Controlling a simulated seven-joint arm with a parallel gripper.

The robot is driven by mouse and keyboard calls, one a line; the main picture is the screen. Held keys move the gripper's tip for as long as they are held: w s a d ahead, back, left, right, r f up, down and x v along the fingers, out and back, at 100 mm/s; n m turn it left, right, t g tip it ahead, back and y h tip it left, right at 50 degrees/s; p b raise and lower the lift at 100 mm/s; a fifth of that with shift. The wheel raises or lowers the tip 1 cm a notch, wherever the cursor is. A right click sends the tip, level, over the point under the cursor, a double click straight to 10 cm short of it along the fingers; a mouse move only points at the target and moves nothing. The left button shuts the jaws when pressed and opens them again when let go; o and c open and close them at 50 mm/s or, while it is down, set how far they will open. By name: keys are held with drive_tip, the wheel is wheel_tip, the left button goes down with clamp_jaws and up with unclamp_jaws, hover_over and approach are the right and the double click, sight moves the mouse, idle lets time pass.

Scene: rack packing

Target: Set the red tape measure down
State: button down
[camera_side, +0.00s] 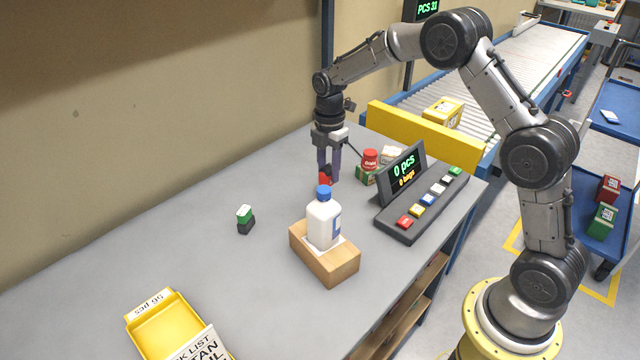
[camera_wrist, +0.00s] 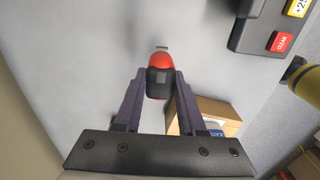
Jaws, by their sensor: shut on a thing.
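The red tape measure (camera_side: 325,177) is red and black and sits between the two fingers of my gripper (camera_side: 329,172). In the wrist view the tape measure (camera_wrist: 159,76) shows its red top and black side, with the gripper's dark fingers (camera_wrist: 158,88) closed on both sides of it. It is over the grey table, behind the white bottle in the side view. I cannot tell whether its underside touches the table.
A control panel (camera_side: 420,208) lies to the right. Red and green items (camera_side: 369,165) are close behind. A green and black item (camera_side: 245,219) and yellow tray (camera_side: 165,328) lie left, with clear table between.

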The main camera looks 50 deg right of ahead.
sight(320, 184)
drive_tip(key=w+f, duration=0.3)
drive_tip(key=shift+w+d+f, duration=0.1)
drive_tip(key=shift+d+f, duration=0.1)
drive_tip(key=shift+f, duration=1.6)
drive_tip(key=shift+f, duration=0.15)
drive_tip(key=c, duration=0.5)
unclamp_jaws()
